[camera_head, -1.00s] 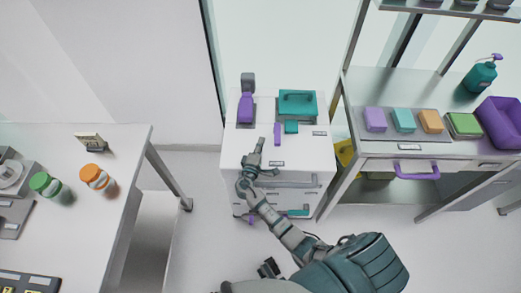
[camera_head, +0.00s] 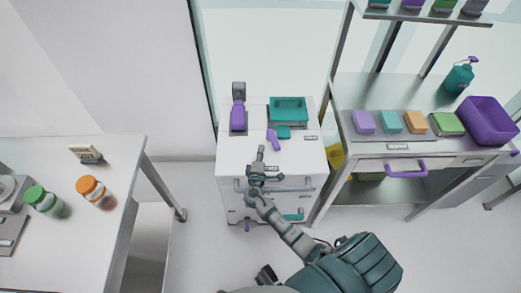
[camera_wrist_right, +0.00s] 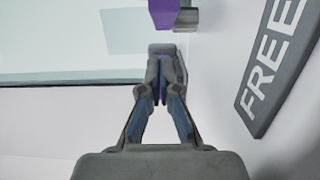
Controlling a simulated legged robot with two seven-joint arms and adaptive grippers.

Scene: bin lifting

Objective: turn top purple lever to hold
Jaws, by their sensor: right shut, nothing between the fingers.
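A small purple lever (camera_head: 273,139) stands out on the top of the white cabinet (camera_head: 231,157), beside a teal block (camera_head: 284,132). It leans, with its far end to the left. My right gripper (camera_head: 261,150) is just to the near left of the lever, shut and empty; I cannot tell whether it touches it. In the right wrist view, the shut fingers (camera_wrist_right: 161,88) point at a pale surface, and a purple part (camera_wrist_right: 163,13) shows at the top edge. A grey plate (camera_wrist_right: 272,70) reading "FREE" is at the right. My left gripper is not in view.
A taller purple device (camera_head: 238,115) and a teal box (camera_head: 288,110) stand at the cabinet's back. Another purple lever (camera_head: 247,225) shows low on its front. A metal shelf bench (camera_head: 385,143) is close at the right; a table (camera_head: 112,155) is at the left.

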